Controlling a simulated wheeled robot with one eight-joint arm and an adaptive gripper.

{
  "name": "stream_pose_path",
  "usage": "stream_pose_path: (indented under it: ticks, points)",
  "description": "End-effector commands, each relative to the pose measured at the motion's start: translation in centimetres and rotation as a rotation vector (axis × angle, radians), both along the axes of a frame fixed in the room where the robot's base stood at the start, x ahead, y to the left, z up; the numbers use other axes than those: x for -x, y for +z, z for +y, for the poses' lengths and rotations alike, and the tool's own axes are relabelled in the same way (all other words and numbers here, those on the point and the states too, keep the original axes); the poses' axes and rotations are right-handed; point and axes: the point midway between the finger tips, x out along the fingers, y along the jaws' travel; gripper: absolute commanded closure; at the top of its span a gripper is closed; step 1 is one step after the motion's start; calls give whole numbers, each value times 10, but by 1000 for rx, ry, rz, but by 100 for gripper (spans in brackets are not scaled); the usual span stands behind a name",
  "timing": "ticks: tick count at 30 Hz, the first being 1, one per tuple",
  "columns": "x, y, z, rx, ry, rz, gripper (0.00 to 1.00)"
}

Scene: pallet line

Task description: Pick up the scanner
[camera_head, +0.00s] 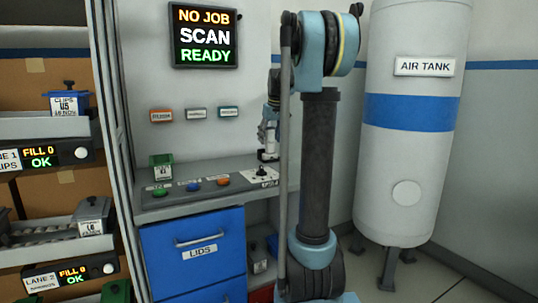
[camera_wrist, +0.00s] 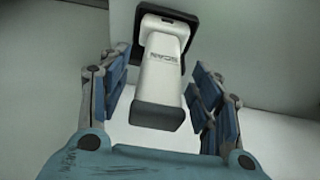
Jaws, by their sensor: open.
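The scanner (camera_wrist: 160,65) is white with a dark head and a dark end, and lettering on its body. In the wrist view it lies between the two blue-padded fingers of my gripper (camera_wrist: 161,86), which is open. Gaps show between the scanner and the fingers on both sides. In the head view the scanner (camera_head: 267,132) is a small pale shape above the right end of the counter, below my gripper. My own arm hides part of that area.
The grey counter (camera_head: 180,198) carries coloured buttons, a small green bin (camera_head: 161,168) and a joystick panel (camera_head: 262,178). Blue drawers (camera_head: 195,250) are below. A status screen (camera_head: 205,36) hangs above. A large air tank (camera_head: 412,140) stands right. Shelves with bins are left.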

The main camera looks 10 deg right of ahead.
Motion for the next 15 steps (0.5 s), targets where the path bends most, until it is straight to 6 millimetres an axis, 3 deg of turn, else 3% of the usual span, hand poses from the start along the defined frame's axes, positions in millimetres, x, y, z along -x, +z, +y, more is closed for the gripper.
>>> stream_pose_path:
  ticks: [7,15]
  points:
    - [-13,-31,3,0,0,0,42]
    - [-14,-39,4,0,0,0,42]
